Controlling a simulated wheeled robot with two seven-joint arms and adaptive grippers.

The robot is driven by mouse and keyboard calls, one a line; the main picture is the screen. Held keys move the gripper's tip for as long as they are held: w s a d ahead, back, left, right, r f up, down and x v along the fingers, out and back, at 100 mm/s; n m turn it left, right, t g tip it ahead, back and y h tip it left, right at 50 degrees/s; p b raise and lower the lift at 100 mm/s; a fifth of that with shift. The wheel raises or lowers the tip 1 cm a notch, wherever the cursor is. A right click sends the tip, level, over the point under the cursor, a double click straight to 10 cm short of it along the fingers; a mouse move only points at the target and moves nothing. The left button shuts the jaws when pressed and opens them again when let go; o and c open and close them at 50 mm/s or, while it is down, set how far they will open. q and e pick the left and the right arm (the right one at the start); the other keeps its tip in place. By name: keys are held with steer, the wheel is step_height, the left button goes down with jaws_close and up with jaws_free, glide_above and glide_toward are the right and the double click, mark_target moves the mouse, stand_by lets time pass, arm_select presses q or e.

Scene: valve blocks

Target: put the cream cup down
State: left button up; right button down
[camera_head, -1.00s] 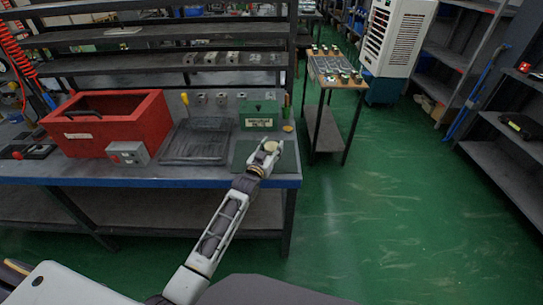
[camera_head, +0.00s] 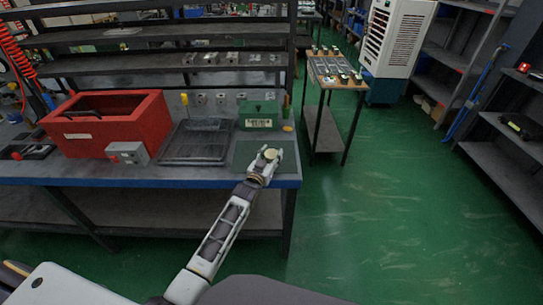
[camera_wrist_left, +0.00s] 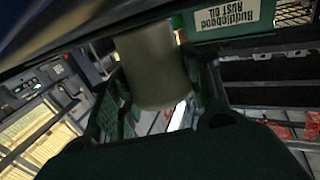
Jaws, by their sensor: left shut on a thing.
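The cream cup (camera_wrist_left: 155,65) is between the fingers of my left gripper in the left wrist view. In the head view only a small cream patch of the cup (camera_head: 270,153) shows between the fingertips. My left gripper (camera_head: 267,156) is shut on it, over the dark green mat (camera_head: 243,154) near the bench's front right corner. I cannot tell whether the cup's base touches the mat. My right gripper is not in view.
A green labelled box (camera_head: 259,115) stands behind the mat. To the left are a black tray (camera_head: 196,143), a grey switch box (camera_head: 128,153) and a red bin (camera_head: 107,127). A smaller table (camera_head: 334,84) with parts stands beyond the bench's right end.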

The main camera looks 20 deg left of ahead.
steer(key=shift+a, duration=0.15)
arm_select(q)
steer(key=shift+f, duration=0.15)
steer(key=o, duration=0.8)
steer(key=shift+c, duration=0.2)
steer(key=shift+o, duration=1.2)
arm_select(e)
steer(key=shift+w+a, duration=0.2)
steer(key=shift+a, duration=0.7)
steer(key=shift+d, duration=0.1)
